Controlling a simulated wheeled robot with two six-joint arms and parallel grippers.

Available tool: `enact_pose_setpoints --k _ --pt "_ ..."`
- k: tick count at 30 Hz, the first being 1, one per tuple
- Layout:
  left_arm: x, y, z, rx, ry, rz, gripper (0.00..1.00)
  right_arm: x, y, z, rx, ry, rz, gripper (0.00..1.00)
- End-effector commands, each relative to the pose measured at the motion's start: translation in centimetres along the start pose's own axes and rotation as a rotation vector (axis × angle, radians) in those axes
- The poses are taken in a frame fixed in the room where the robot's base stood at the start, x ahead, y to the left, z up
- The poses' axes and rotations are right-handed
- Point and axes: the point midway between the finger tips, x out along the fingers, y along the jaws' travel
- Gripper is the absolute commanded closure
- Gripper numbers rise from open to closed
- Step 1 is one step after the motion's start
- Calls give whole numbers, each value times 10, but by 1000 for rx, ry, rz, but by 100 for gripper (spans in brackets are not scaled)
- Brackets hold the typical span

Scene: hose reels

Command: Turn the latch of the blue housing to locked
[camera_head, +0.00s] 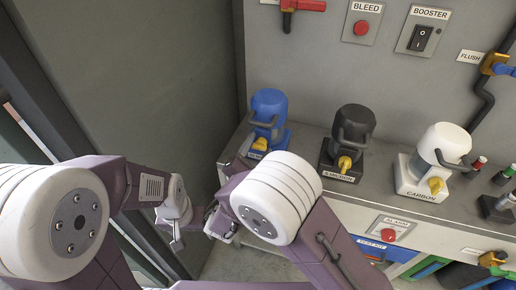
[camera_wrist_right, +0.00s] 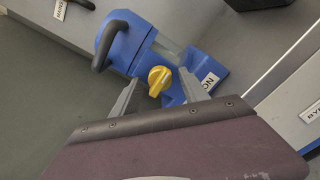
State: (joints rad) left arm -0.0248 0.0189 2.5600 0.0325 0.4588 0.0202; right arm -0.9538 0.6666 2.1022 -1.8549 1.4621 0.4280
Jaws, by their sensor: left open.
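The blue housing (camera_head: 269,106) stands at the left end of the grey bench, with a dark handle and a yellow latch (camera_head: 260,143) low on its front. In the right wrist view the blue housing (camera_wrist_right: 128,42) shows from close up. Its yellow latch (camera_wrist_right: 159,80) lies between the fingertips of my right gripper (camera_wrist_right: 160,77), which is open with a finger on either side; I cannot tell whether they touch it. My left gripper (camera_head: 176,232) is open and empty, to the left of the bench. My right arm's white joint partly hides my right gripper in the head view.
A black housing (camera_head: 353,130) and a white housing (camera_head: 445,146) stand further right on the bench (camera_head: 305,150), each with a yellow latch. A dark grey panel (camera_head: 150,80) rises to the left. A red alarm button (camera_head: 388,235) is on the bench front.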

Motion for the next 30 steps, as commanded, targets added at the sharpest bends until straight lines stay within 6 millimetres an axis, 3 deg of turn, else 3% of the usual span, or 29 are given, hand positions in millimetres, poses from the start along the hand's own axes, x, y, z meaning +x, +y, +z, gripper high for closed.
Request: enact_pose_setpoints --k 1,5,6,17,30 --pt "0 0 0 0 0 0 27 0 0 0 0 0 0 59" --pt "0 0 0 0 0 0 27 0 0 0 0 0 -1 95" --pt "0 0 0 0 0 0 27 0 0 0 0 0 -1 100" --pt "-7 0 -1 0 0 0 27 0 0 1 -61 0 -3 100" --pt "-42 1 -4 0 0 0 27 0 0 3 -422 1 -5 100"
